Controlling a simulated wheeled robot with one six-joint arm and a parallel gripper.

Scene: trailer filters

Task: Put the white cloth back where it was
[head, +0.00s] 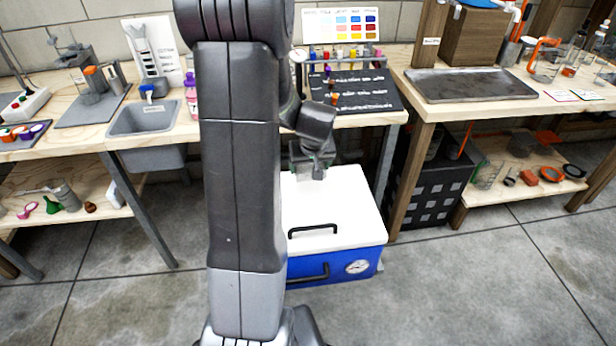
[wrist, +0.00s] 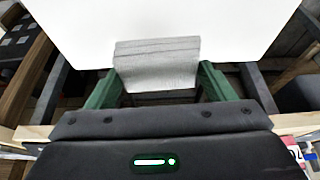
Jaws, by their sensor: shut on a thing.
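My gripper (head: 312,163) is above the back part of the white lid of a blue cooler box (head: 336,215). In the wrist view, the green fingers of my gripper (wrist: 158,82) are shut on a folded whitish-grey cloth (wrist: 157,62). The cloth shows faint creases and sticks out past the fingertips, over the plain white lid (wrist: 75,25). I cannot tell whether the cloth touches the lid. In the head view the cloth is too small and too much covered by my gripper to make out clearly.
Behind the cooler is a wooden workbench with a black board (head: 355,90) and a tube rack. A grey sink (head: 145,118) is at left. A dark tray (head: 470,85) lies on the right bench, with a black crate (head: 432,185) below. The floor at right front is clear.

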